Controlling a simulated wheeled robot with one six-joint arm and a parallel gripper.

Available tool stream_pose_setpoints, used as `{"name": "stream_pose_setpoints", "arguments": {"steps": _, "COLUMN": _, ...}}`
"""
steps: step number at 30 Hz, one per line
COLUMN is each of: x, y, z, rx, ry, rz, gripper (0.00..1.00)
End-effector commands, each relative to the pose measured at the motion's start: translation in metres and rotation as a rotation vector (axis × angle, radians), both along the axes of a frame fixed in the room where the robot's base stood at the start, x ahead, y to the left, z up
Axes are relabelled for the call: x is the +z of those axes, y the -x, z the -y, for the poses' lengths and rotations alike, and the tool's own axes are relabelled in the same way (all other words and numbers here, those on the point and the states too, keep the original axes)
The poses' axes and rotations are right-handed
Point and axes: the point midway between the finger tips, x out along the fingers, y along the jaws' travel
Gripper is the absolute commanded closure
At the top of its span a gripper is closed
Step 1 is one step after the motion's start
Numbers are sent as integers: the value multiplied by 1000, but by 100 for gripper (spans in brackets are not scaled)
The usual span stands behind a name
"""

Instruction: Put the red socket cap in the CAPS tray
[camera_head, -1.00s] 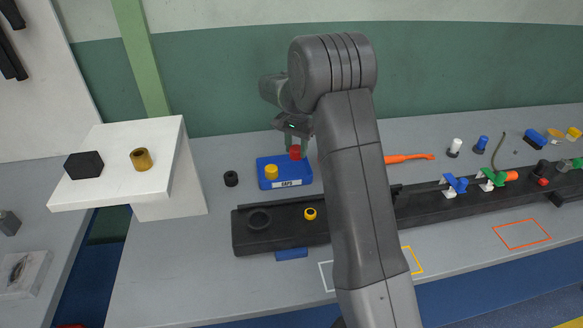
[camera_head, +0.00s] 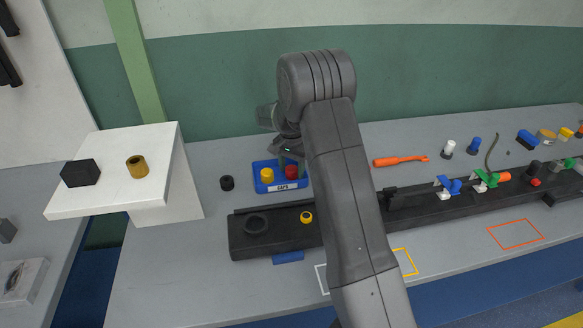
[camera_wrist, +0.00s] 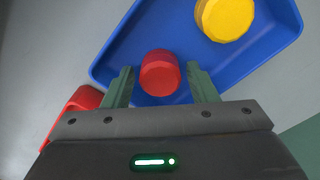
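The red socket cap (camera_head: 291,172) sits inside the blue CAPS tray (camera_head: 261,187), to the right of a yellow cap (camera_head: 267,175). In the wrist view the red cap (camera_wrist: 160,74) rests on the floor of the tray (camera_wrist: 120,48), near one edge, with the yellow cap (camera_wrist: 225,18) apart from it. My gripper (camera_head: 291,161) is low over the tray. In the wrist view its green fingers (camera_wrist: 160,86) stand on both sides of the red cap with a visible gap on each side. The gripper is open.
A red object (camera_wrist: 75,108) lies just outside the tray in the wrist view. A black cap (camera_head: 227,183) stands left of the tray. The dark rail (camera_head: 270,237) runs in front. A white stand (camera_head: 100,200) is at left. An orange tool (camera_head: 400,161) lies at right.

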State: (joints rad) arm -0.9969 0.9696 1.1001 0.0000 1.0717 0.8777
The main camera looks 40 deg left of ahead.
Motion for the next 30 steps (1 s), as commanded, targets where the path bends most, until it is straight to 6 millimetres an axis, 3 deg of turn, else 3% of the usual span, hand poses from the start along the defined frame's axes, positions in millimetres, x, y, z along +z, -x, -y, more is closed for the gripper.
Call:
{"name": "stream_pose_setpoints", "arguments": {"steps": 13, "x": 10, "y": 0, "z": 0, "rx": 0, "ry": -2, "rz": 2, "gripper": 41}}
{"name": "stream_pose_setpoints", "arguments": {"steps": 24, "x": 85, "y": 0, "z": -1, "rx": 0, "ry": -4, "rz": 3, "gripper": 41}}
{"name": "stream_pose_setpoints", "arguments": {"steps": 30, "x": 114, "y": 0, "z": 0, "rx": 0, "ry": -1, "rz": 1, "gripper": 41}}
